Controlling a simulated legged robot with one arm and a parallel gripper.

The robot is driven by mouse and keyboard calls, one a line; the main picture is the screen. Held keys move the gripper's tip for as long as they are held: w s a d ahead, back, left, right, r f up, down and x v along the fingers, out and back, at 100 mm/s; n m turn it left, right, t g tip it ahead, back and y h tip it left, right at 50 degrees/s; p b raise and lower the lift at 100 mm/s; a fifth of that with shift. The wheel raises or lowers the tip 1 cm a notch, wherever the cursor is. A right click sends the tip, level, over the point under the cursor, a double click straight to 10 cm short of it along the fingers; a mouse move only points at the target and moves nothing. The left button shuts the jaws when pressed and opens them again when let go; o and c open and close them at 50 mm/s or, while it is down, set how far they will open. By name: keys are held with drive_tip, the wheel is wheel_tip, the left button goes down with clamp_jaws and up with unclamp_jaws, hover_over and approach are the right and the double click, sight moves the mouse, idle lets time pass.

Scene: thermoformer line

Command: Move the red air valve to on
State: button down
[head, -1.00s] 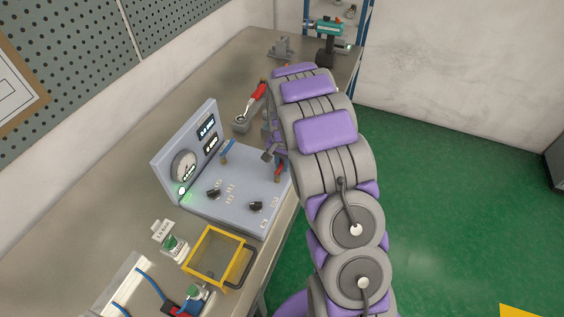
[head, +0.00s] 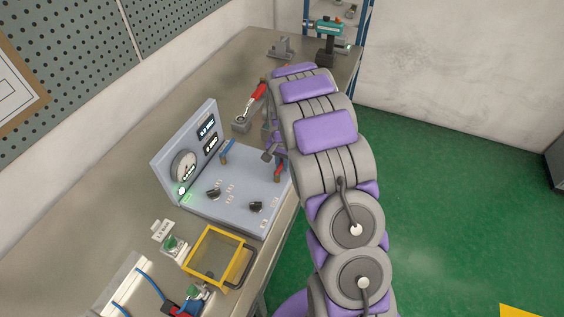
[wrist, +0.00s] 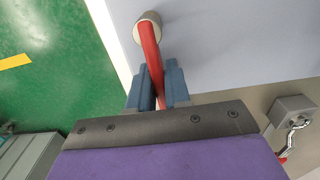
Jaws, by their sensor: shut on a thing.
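The red air valve lever (wrist: 151,50) rises from a round light-coloured base (wrist: 147,20) on the panel in the wrist view. My gripper (wrist: 158,88) is shut on the lever, with a blue finger on each side of it. In the head view the red valve (head: 278,171) shows at the right edge of the grey control panel (head: 225,205), beside the end of my arm. My arm hides part of the gripper there, and any on/off marks by the valve cannot be read.
The panel also carries a blue lever (head: 227,151), a round gauge (head: 184,165) and black knobs (head: 213,193). A yellow-framed guard (head: 215,232) stands in front. A red-handled crank (head: 257,96) lies beyond the panel. Green floor (head: 450,210) is open at right.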

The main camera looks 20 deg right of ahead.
sight(269, 171)
drive_tip(key=shift+a, duration=0.1)
idle(0.4)
drive_tip(key=shift+w+a+n+p, duration=0.2)
drive_tip(key=shift+w+a+n, duration=0.1)
drive_tip(key=shift+n, duration=0.6)
drive_tip(key=shift+w+a+n+p, duration=0.15)
drive_tip(key=shift+w+a+n, duration=0.1)
drive_tip(key=shift+n, duration=0.65)
drive_tip(key=n, duration=0.1)
drive_tip(key=a+n, duration=0.1)
drive_tip(key=n, duration=0.1)
drive_tip(key=shift+w+a+n+p, duration=0.2)
drive_tip(key=shift+a+n+p, duration=0.1)
drive_tip(key=shift+p, duration=0.1)
drive_tip(key=shift+a+n, duration=0.25)
drive_tip(key=shift+n, duration=0.25)
drive_tip(key=shift+a+n+p, duration=0.15)
drive_tip(key=shift+a+n, duration=0.1)
drive_tip(key=shift+n, duration=0.4)
drive_tip(key=shift+a+n+p, duration=0.15)
drive_tip(key=shift+a+n, duration=0.1)
drive_tip(key=shift+n, duration=0.4)
